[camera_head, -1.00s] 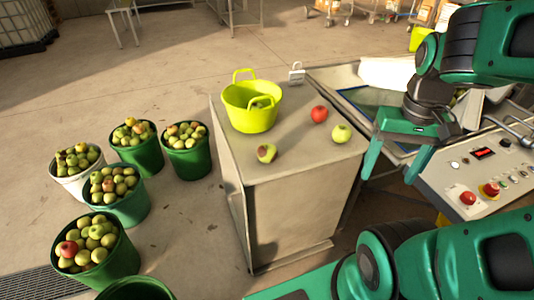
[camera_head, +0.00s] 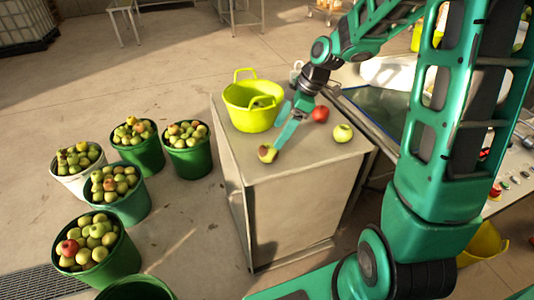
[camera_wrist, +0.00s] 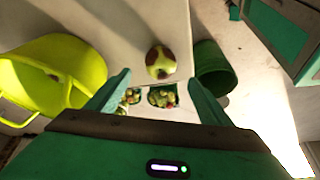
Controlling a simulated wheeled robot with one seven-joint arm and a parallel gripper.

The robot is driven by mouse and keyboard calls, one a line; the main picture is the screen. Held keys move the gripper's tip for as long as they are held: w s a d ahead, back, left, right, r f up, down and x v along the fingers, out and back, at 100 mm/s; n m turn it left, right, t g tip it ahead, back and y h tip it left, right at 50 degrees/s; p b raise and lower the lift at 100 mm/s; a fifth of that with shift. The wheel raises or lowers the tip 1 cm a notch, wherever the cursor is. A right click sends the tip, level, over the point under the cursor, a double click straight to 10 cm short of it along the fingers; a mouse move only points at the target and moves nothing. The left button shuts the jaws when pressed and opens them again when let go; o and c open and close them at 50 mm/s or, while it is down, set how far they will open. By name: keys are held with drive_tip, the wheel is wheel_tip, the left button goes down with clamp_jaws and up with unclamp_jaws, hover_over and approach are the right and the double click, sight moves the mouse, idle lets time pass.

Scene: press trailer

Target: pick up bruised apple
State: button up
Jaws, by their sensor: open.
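The bruised apple (camera_head: 267,153) is yellow-green with a dark brown patch and lies near the front left edge of the grey cabinet top (camera_head: 300,158). In the wrist view the bruised apple (camera_wrist: 160,63) shows brown patches and lies just beyond the fingertips, roughly centred between them. My gripper (camera_head: 281,128) is over the cabinet top, between the yellow-green tub and the apples, with one finger reaching toward the bruised apple. In the wrist view my gripper (camera_wrist: 158,80) has its fingers apart with nothing held between them.
The yellow-green tub (camera_head: 248,116) stands close behind my gripper. A red apple (camera_head: 320,114) and a green apple (camera_head: 343,133) lie to the right on the cabinet top. Several buckets of apples, including a white one (camera_head: 75,184), stand on the floor at left.

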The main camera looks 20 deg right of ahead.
sight(268, 152)
drive_tip(key=x, duration=1)
drive_tip(key=shift+f, duration=0.2)
drive_tip(key=c, duration=1.2)
